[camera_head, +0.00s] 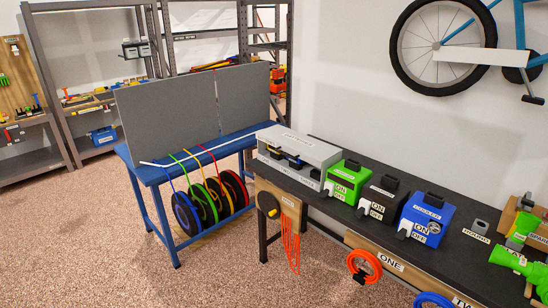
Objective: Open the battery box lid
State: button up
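No box in view carries a label that I can read as "battery". A grey box (300,145) with a long labelled top stands at the left end of the dark workbench. Dark, blue and yellow items show at its front. To its right stand a green box (346,180), a black box (382,198) and a blue box (425,219). Each of these three has a black piece on top and a white lever beside ON and OFF labels. I cannot tell which one is the battery box. My gripper is not in view.
The dark workbench (465,255) runs along the wall, with green tools (522,262) at its right end. A blue table (152,175) with a grey panel and coloured reels stands at left. Shelves stand behind. A bicycle hangs on the wall. The speckled floor (75,235) is clear in front.

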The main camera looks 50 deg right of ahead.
aim_at(313, 152)
jog(key=z, duration=0.15)
jog(key=i, duration=0.95)
jog(key=u, duration=0.05)
